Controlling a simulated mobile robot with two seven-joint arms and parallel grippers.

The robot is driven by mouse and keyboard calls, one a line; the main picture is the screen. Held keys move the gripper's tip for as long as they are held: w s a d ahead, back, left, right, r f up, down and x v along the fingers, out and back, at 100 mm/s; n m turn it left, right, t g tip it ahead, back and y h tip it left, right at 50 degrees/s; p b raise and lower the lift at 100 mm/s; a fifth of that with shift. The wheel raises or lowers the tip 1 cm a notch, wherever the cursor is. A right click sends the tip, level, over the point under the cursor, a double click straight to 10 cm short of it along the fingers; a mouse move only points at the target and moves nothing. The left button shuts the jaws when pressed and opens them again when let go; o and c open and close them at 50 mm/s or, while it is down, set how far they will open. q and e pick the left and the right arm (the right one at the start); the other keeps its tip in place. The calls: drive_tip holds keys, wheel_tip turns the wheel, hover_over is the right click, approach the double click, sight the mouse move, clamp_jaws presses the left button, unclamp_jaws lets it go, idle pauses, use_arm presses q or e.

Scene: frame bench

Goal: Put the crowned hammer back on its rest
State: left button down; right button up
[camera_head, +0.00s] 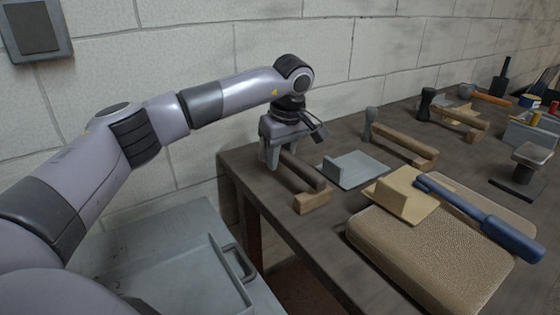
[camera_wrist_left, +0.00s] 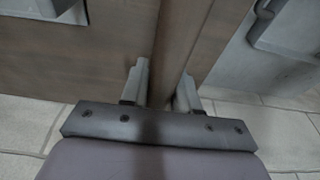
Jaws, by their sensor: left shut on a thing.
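My left gripper (camera_head: 272,160) is at the near left corner of the workbench, pointing down. It is shut on a dark brown wooden handle (camera_head: 308,174), which also runs between the fingers (camera_wrist_left: 162,88) in the left wrist view (camera_wrist_left: 182,35). The handle lies just above or on a pale wooden rest block (camera_head: 313,202); I cannot tell whether they touch. The head of this hammer is hidden by the gripper. I cannot make out a crown mark. My right gripper is not in view.
A grey plate with an upright block (camera_head: 358,170) lies right of the handle. Other hammers on rests (camera_head: 405,145) (camera_head: 455,112) stand farther back. A grey cabinet (camera_head: 180,255) stands at left.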

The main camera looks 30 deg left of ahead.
sight(287, 152)
use_arm(q)
drive_tip(key=shift+f, duration=0.6)
drive_tip(key=shift+f, duration=0.1)
drive_tip(key=c, duration=0.8)
unclamp_jaws()
drive_tip(key=shift+c, duration=0.2)
drive_tip(key=v, duration=1.2)
drive_tip(key=shift+r+p, duration=0.25)
drive_tip(key=shift+p, duration=0.1)
